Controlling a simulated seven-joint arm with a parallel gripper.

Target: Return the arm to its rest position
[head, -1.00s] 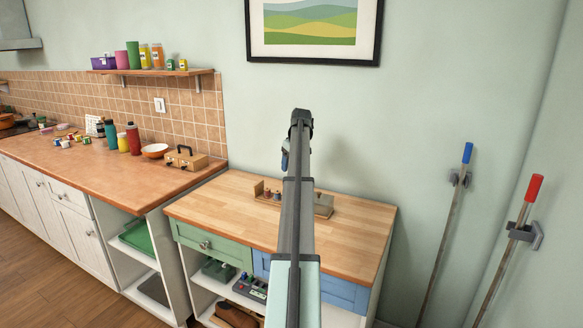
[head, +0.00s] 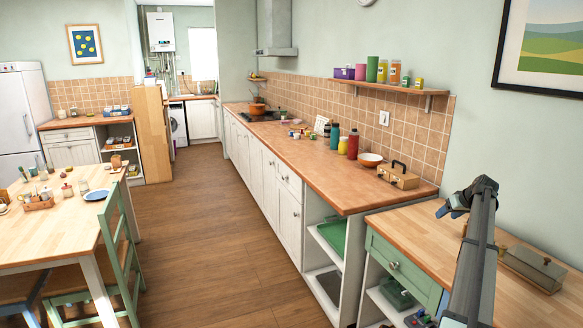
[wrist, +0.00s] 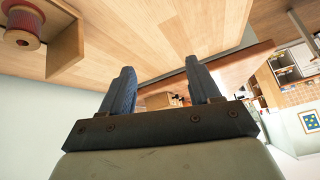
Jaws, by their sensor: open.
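My arm rises from the bottom right of the head view, in front of the wooden-topped cabinet (head: 408,226). My gripper (head: 447,207) is at its upper end, pointing left and partly hidden by the arm. In the wrist view, my gripper (wrist: 162,82) shows two blue-grey fingers standing well apart with nothing between them. Its fingers are seen against a wooden top (wrist: 150,40). I cannot tell the exact height above the cabinet top.
A grey lidded box (head: 533,268) sits on the cabinet top. A red spool (wrist: 22,24) shows in the wrist view. The counter (head: 300,160) holds a wooden case (head: 398,178) and bottles. A dining table (head: 60,222) and chair (head: 105,262) stand left. Floor between is clear.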

